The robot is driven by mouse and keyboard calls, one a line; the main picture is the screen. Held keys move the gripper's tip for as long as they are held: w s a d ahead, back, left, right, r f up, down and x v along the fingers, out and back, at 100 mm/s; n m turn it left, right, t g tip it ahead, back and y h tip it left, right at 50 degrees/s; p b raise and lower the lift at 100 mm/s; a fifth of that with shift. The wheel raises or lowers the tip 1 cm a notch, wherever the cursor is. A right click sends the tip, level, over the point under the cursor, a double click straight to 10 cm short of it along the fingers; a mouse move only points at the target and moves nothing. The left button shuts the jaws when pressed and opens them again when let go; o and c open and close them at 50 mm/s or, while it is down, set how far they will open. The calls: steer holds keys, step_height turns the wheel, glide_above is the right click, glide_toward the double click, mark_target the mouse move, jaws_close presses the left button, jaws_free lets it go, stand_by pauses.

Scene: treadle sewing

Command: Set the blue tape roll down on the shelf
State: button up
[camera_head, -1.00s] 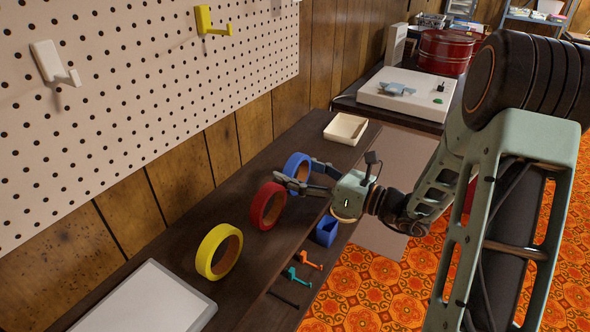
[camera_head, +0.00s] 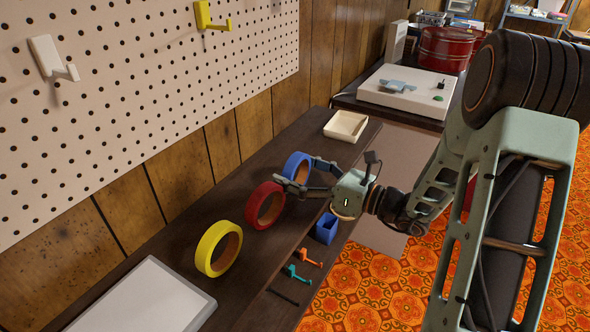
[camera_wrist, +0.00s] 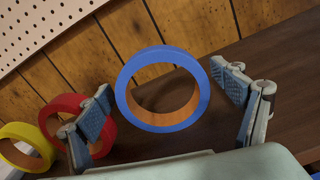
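The blue tape roll (camera_head: 290,163) stands upright on its edge on the dark wooden shelf (camera_head: 190,237), at the far end of a row of tape rolls. In the wrist view the roll (camera_wrist: 160,54) is in the middle, with its brown core facing me. My gripper (camera_head: 297,170) reaches in from the right at shelf height. In the wrist view my gripper (camera_wrist: 161,82) is open, with one finger on each side of the roll and a visible gap on both sides. The roll's lowest edge is close to my gripper's body in that view.
A red roll (camera_head: 254,206) and a yellow roll (camera_head: 205,250) stand nearer on the shelf. A cream tray (camera_head: 347,126) lies beyond. A blue cup (camera_head: 326,228) and small hooks (camera_head: 299,273) are on the lower ledge. A pegboard (camera_head: 130,90) is behind. A grey-white panel (camera_head: 145,300) lies at the near end.

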steer(key=v, duration=1.2)
steer(key=shift+f, duration=0.1)
